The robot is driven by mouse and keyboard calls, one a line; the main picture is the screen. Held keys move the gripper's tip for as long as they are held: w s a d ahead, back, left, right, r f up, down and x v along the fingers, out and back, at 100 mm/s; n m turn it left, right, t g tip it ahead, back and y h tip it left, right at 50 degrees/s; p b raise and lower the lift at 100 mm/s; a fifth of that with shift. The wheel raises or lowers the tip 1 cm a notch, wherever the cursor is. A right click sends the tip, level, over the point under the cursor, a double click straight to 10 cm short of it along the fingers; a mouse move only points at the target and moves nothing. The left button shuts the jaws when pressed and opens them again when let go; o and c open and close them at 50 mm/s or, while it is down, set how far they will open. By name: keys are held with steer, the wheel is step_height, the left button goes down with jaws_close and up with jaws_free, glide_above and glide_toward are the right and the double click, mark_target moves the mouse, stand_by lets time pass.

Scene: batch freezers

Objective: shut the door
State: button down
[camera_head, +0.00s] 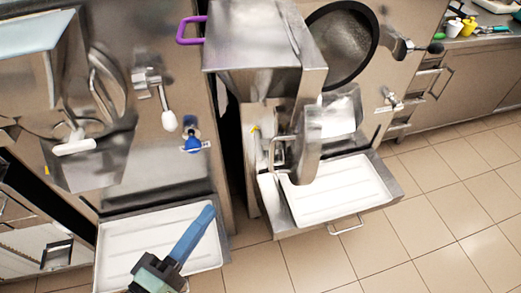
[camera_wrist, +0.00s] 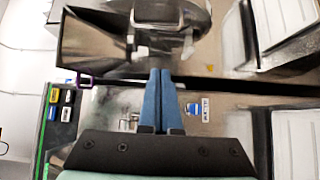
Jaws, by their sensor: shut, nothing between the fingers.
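The right-hand freezer has a round steel piece with a black rim (camera_head: 341,44), which looks like its door standing open beside the steel hopper (camera_head: 255,52). I cannot tell exactly how it is hinged. A round steel part (camera_wrist: 182,14) also shows at the top of the wrist view, partly cut off. My gripper (camera_head: 207,213) has its blue fingers together with nothing between them. It is over the left tray in the head view, left of and well below the round piece. In the wrist view my fingers (camera_wrist: 160,76) point up towards the machine front, apparently apart from it.
A purple handle (camera_head: 191,30) sticks out left of the hopper. White trays stand below the left machine (camera_head: 120,236) and the right machine (camera_head: 345,193). A dark gap separates the machines. The left machine has a blue knob (camera_head: 193,144). Tiled floor (camera_head: 440,210) is clear at right.

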steer(key=s+d+p+x, duration=0.1)
steer(key=d+p+x, duration=0.1)
steer(key=x, duration=1)
steer(key=shift+w+d+p, duration=0.2)
steer(key=shift+d+p, duration=0.25)
steer(key=shift+p, duration=0.35)
steer(key=shift+d, duration=0.15)
